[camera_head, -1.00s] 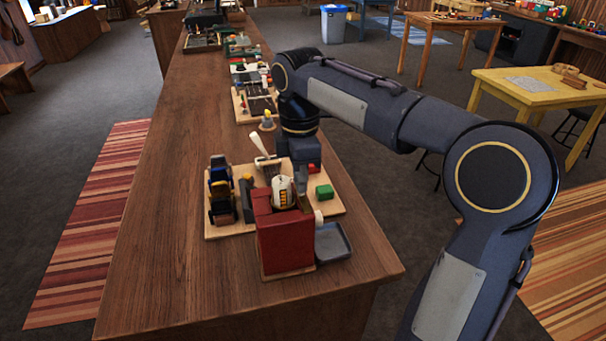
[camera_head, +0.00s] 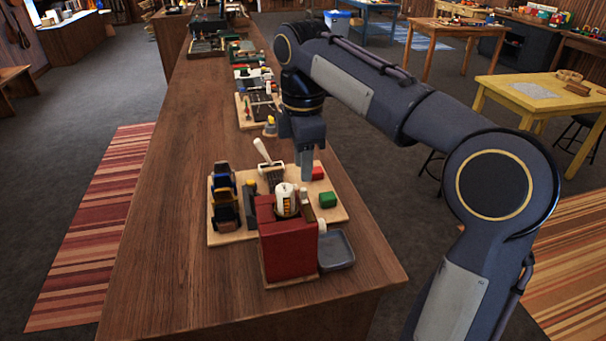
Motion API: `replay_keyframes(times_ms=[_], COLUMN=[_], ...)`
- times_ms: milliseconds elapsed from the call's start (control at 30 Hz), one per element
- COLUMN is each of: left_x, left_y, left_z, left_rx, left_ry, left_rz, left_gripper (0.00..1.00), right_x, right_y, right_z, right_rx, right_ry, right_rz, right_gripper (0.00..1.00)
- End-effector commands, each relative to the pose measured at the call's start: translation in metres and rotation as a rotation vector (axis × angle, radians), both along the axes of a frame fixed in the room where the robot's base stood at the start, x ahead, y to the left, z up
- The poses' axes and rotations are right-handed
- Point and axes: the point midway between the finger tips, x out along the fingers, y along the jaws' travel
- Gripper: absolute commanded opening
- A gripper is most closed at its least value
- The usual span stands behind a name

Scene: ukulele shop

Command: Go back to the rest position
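My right gripper (camera_head: 307,177) points down above the back right part of a light wooden board on the long wooden bench. Its fingers show edge-on, so I cannot tell whether they are open or shut. No object shows hanging from it. My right arm reaches in from the lower right and bends down at the wrist. My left gripper and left arm are not in view.
A yellow table (camera_head: 540,97) stands at the right.

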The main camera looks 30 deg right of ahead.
Motion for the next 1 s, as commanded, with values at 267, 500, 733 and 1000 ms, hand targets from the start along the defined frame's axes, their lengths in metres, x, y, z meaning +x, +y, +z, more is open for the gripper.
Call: replay_keyframes(times_ms=[267, 500, 733, 1000], left_x=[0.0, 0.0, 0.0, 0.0], left_y=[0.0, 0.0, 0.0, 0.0], left_z=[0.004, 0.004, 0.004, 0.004], left_rx=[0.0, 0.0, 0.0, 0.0], left_ry=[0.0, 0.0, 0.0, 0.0], left_rz=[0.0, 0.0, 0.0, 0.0], left_gripper=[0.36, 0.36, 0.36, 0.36], right_x=[0.0, 0.0, 0.0, -0.049], right_y=[0.0, 0.0, 0.0, -0.008], right_z=[0.026, 0.026, 0.026, 0.007], right_rx=[0.0, -0.001, 0.0, 0.091], right_ry=[-0.002, -0.001, -0.001, -0.082], right_rz=[0.0, 0.0, -0.002, -0.265], right_gripper=[0.34, 0.34, 0.34, 0.34])
